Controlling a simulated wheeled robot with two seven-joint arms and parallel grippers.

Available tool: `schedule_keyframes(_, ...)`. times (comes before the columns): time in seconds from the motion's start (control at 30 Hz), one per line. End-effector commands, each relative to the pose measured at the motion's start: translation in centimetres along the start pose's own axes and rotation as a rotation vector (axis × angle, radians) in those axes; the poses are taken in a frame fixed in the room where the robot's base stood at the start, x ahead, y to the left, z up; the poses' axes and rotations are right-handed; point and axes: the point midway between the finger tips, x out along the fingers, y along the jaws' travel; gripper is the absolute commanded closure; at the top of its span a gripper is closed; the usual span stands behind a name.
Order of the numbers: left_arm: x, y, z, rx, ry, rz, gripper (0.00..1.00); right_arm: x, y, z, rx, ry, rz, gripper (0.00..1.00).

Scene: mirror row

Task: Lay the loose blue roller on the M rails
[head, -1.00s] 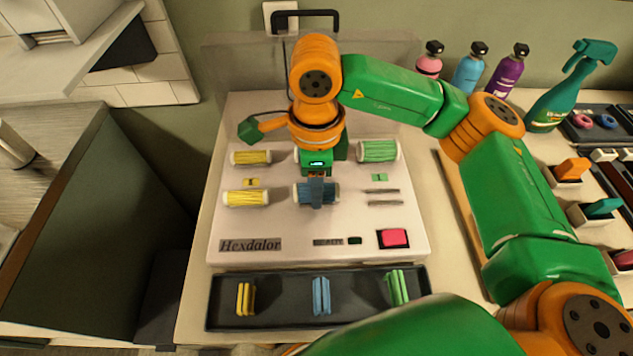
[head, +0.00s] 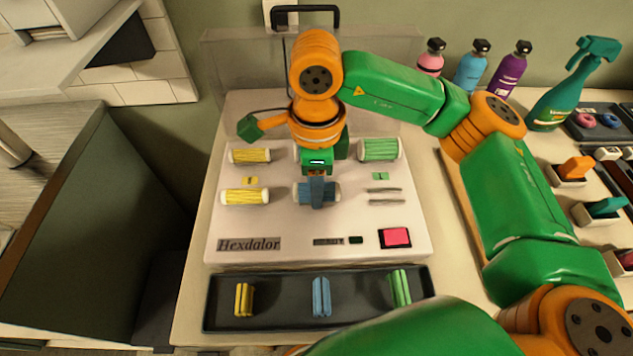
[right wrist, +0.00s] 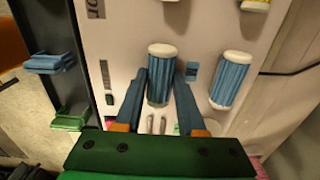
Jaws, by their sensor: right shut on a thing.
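The blue roller (head: 332,193), with white ends, lies level in the front row of the white machine (head: 285,220), between the yellow and green columns. My right gripper (head: 317,193) points down with its blue fingers shut around the roller's middle. The roller (right wrist: 158,80) also shows between the two fingers in the right wrist view. The rails beneath it are hidden, so I cannot tell whether it rests on them. A second blue roller (right wrist: 230,80) lies in the back row, mostly hidden behind my gripper in the head view. My left gripper is not in view.
Yellow rollers (head: 245,197) fill the left column. A green roller (head: 379,150) sits back right, with bare rails (head: 386,195) in front of it. A pink button (head: 395,237) is at the machine's front. A dark tray (head: 275,318) with coloured pieces lies before it.

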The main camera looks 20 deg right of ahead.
Motion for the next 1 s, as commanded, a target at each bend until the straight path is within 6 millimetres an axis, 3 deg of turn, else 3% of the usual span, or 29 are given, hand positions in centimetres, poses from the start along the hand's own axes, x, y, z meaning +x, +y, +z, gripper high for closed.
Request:
schedule_keyframes(0.13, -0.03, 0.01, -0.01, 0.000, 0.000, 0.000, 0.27, -0.03, 0.00, 0.00, 0.000, 0.000, 0.000, 1.00)
schedule_keyframes(0.17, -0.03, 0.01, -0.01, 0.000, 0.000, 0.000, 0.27, -0.03, 0.00, 0.00, 0.000, 0.000, 0.000, 0.58)
schedule_keyframes(0.3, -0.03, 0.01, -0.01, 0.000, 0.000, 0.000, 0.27, -0.02, 0.00, 0.00, 0.000, 0.000, 0.000, 0.26)
schedule_keyframes(0.5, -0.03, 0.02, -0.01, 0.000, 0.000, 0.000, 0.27, -0.02, 0.00, -0.01, 0.000, 0.000, 0.000, 0.26)
schedule_keyframes(0.6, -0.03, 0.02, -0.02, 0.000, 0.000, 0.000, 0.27, -0.01, 0.00, -0.01, 0.000, 0.000, 0.000, 0.06)
schedule_keyframes(1.0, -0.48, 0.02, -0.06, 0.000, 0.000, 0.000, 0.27, -0.60, -0.01, 0.00, 0.000, 0.000, 0.000, 0.06)
